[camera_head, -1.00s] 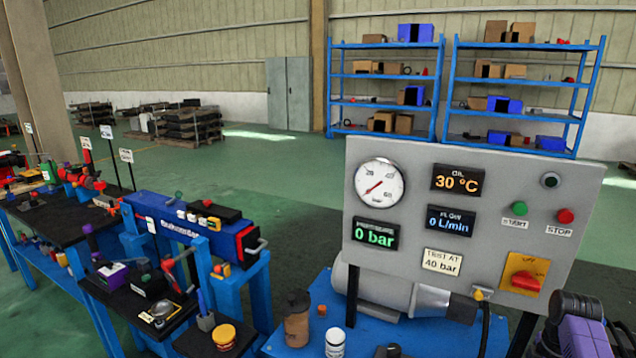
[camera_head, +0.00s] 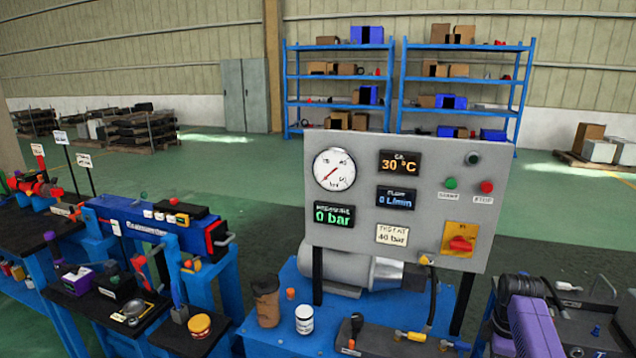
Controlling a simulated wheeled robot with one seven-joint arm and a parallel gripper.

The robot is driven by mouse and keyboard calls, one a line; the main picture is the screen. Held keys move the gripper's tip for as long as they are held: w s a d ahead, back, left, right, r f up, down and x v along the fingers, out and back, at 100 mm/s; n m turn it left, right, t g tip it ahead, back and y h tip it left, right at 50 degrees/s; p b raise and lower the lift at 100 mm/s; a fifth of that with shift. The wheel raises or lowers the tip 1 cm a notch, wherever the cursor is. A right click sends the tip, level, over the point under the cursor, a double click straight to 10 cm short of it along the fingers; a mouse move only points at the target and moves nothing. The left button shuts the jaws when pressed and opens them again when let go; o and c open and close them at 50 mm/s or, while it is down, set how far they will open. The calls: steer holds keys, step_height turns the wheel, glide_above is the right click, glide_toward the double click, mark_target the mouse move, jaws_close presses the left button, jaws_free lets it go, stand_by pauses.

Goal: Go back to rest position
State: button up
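The task names no object besides my own rest position. My gripper does not show in the head view, so its state and anything in it are hidden. A grey control panel (camera_head: 365,233) stands in the middle on a blue bench (camera_head: 250,325). Its displays read 30 °C, 0 L/min and 0 bar, and a label reads 40 bar. It carries a round gauge (camera_head: 334,169), a green button (camera_head: 451,183), a red button (camera_head: 487,187) and a red rotary switch (camera_head: 461,244) on a yellow plate.
A grey motor (camera_head: 345,266) lies behind the panel's foot. A brown cup (camera_head: 266,303) and a white jar (camera_head: 304,319) stand on the bench. A blue cylinder stand (camera_head: 150,225) is at left, a purple device (camera_head: 533,328) at lower right. Green floor behind is open up to the blue shelves (camera_head: 398,105).

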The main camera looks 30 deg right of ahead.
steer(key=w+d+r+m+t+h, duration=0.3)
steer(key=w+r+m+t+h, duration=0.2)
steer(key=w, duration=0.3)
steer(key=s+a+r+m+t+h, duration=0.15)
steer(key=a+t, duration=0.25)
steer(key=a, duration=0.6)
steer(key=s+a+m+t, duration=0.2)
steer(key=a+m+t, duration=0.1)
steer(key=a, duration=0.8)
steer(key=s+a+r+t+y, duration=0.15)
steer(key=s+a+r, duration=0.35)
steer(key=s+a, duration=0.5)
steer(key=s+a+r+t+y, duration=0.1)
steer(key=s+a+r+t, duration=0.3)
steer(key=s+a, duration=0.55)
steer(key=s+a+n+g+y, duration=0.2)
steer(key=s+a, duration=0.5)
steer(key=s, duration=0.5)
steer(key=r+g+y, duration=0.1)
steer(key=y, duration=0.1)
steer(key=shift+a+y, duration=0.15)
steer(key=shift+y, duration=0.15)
